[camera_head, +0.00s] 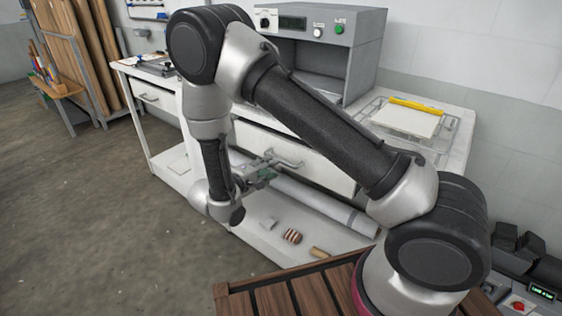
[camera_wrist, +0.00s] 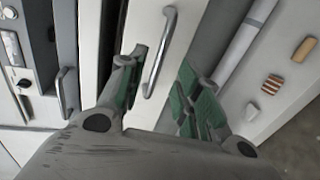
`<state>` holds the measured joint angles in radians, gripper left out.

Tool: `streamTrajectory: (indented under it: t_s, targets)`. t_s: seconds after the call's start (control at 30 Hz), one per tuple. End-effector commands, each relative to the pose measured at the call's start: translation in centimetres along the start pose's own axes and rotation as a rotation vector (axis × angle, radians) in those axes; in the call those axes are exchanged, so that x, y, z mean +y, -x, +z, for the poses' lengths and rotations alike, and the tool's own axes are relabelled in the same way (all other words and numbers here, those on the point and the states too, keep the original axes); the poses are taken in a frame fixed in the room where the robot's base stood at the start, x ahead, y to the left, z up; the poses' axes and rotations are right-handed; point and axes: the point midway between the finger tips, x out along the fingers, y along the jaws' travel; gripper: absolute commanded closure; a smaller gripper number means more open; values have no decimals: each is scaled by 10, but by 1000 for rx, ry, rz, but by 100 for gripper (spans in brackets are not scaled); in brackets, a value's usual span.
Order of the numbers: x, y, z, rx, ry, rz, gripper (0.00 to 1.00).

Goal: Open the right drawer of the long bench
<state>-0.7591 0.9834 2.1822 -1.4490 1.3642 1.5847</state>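The long bench (camera_head: 455,150) is white and stands along the wall. Its right drawer has a pale front (camera_head: 325,172) with a silver bar handle (camera_head: 286,161). In the wrist view this handle (camera_wrist: 160,50) crosses the space between the fingers, in front of the drawer front (camera_wrist: 182,42). My gripper (camera_head: 263,172) is just in front of the drawer near the handle. Its green-padded fingers (camera_wrist: 160,72) are apart, one on each side of the handle in the picture. I cannot tell whether they touch it. The drawer looks closed.
Below, the lower shelf holds a long roll (camera_head: 325,205) and small blocks (camera_head: 292,236). Open floor lies left.

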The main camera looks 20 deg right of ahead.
Motion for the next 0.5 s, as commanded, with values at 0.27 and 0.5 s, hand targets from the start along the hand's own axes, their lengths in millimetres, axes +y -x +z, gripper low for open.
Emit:
streamTrajectory:
  t_s: [0.27,0.5]
  targets:
    - [0,-41,2,-7,-11,-1,66]
    - [0,-72,2,-6,-11,-2,66]
